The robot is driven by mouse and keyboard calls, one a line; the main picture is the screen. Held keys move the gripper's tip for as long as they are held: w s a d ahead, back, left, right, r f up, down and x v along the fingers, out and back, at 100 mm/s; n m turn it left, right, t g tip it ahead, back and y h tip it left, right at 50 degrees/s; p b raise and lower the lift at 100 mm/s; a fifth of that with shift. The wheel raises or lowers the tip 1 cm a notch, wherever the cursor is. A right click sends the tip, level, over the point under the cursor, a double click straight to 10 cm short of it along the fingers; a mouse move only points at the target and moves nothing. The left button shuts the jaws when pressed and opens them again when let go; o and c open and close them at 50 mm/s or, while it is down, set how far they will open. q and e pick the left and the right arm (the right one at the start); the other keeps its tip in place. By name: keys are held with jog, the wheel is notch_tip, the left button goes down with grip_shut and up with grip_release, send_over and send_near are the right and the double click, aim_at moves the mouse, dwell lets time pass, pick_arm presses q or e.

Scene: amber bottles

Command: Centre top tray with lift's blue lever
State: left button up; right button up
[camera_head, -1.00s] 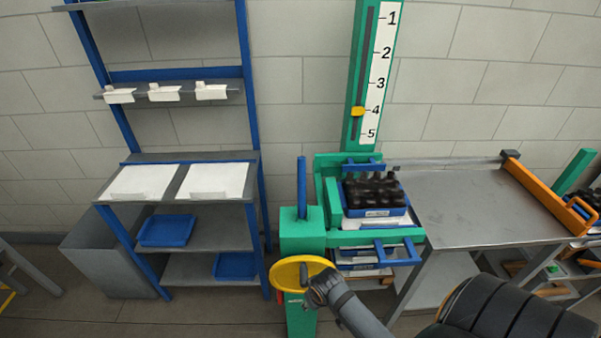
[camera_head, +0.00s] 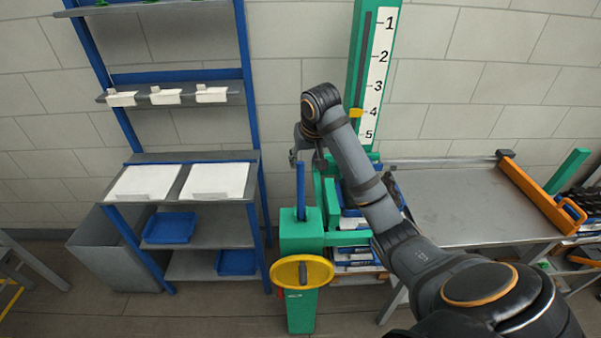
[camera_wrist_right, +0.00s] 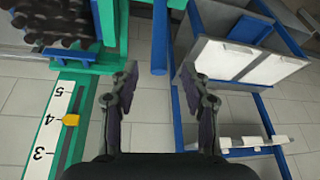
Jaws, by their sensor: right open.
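The lift's blue lever (camera_head: 300,187) is an upright rod on the green post (camera_head: 302,232). In the wrist view the lever (camera_wrist_right: 160,42) lies ahead, in line with the gap between my fingers. My right gripper (camera_head: 306,160) is open and empty, close above the lever's top. It also shows open in the right wrist view (camera_wrist_right: 159,70). The top tray (camera_head: 348,198) is blue and sits in the green lift frame, mostly hidden behind my right arm. In the wrist view the tray (camera_wrist_right: 62,57) holds several dark bottles. My left gripper is not in view.
A yellow handwheel (camera_head: 320,270) is on the post's front. The lift's yellow pointer (camera_head: 356,113) is near 4 on the scale. A steel table (camera_head: 460,205) with an orange bar (camera_head: 540,195) stands right. A blue-framed rack (camera_head: 250,110) stands left.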

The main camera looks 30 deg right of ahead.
aim_at(301, 171)
jog(key=x, duration=0.3)
jog(key=p+x, duration=0.1)
jog(key=x, duration=0.2)
jog(key=p+x, duration=0.1)
jog(key=x, duration=0.2)
jog(key=shift+w+d+r, duration=0.15)
jog(key=shift+w, duration=0.15)
jog(key=shift+w+f, duration=0.15)
jog(key=shift+f, duration=0.25)
grip_shut()
